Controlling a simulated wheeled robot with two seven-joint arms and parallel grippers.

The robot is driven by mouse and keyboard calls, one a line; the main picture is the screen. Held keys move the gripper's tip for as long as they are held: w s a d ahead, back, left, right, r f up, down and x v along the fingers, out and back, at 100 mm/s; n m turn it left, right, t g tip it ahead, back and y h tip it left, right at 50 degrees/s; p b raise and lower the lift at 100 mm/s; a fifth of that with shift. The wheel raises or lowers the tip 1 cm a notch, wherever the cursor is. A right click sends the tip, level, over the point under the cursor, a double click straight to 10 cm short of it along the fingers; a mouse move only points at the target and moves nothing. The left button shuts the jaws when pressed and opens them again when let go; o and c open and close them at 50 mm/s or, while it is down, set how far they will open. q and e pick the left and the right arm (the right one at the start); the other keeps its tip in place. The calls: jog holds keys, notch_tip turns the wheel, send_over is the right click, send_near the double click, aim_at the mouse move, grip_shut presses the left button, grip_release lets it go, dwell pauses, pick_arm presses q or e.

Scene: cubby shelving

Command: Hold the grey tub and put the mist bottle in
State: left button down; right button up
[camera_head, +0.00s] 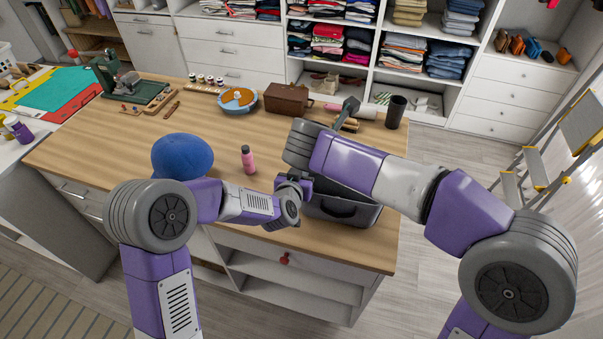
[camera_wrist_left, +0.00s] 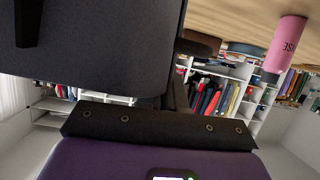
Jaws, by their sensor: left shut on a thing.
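The pink mist bottle (camera_head: 248,161) with a dark cap stands upright on the wooden table, left of the tub; it also shows in the left wrist view (camera_wrist_left: 285,45). The dark grey tub (camera_head: 342,209) sits near the table's front right corner, partly hidden by my right arm. My left gripper (camera_head: 304,185) is shut on the tub's left side, and the tub's dark wall (camera_wrist_left: 95,50) fills much of the left wrist view.
A blue ball-like object (camera_head: 182,156) stands left of the bottle. A round blue-and-orange dish (camera_head: 239,100), a brown case (camera_head: 287,100) and a black cup (camera_head: 396,112) are farther back. Bare tabletop surrounds the bottle.

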pick_arm(q)
jog(key=c, duration=1.2)
grip_release()
jog(key=shift+o, duration=0.2)
jog(key=v, duration=1.2)
